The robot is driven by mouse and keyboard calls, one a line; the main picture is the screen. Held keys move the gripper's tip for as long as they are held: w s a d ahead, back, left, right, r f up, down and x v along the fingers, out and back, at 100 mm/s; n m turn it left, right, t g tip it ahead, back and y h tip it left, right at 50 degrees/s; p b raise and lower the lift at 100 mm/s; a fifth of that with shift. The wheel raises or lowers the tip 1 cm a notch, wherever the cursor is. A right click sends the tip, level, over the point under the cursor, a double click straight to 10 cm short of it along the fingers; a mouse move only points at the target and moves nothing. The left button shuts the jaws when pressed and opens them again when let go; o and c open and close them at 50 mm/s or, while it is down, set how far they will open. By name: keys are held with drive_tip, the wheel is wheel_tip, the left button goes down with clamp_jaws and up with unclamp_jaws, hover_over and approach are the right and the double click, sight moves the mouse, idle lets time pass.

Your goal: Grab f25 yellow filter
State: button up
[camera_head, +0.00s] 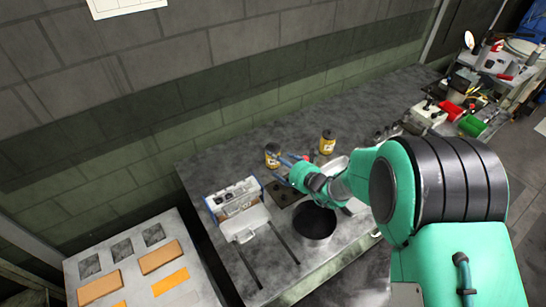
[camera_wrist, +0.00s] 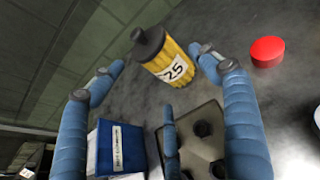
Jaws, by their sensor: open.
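The yellow filter (camera_wrist: 172,62) with a black top and a white label reading "25" stands on the grey worktop in the wrist view. In the head view it is the left yellow can (camera_head: 271,154), partly behind my blue fingers. My gripper (camera_wrist: 158,74) has three blue fingers spread apart, one on the left, one on the right and one below. The filter lies ahead, between the left and right fingertips in the picture. I see no finger closed on it. My gripper also shows in the head view (camera_head: 284,164). The exact gap to the filter is unclear.
A second yellow can (camera_head: 327,142) stands to the right. A red round object (camera_wrist: 267,51) is right of the filter. A dark plate with black knobs (camera_wrist: 203,132) and a blue-white box (camera_wrist: 122,150) are close by. A black round container (camera_head: 314,222) stands in front.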

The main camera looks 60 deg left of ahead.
sight(274, 160)
drive_tip(key=shift+b+x, duration=0.5)
drive_tip(key=shift+x, duration=1.7)
drive_tip(key=shift+a+f, duration=0.2)
drive_tip(key=shift+a, duration=0.15)
drive_tip(key=c, duration=1)
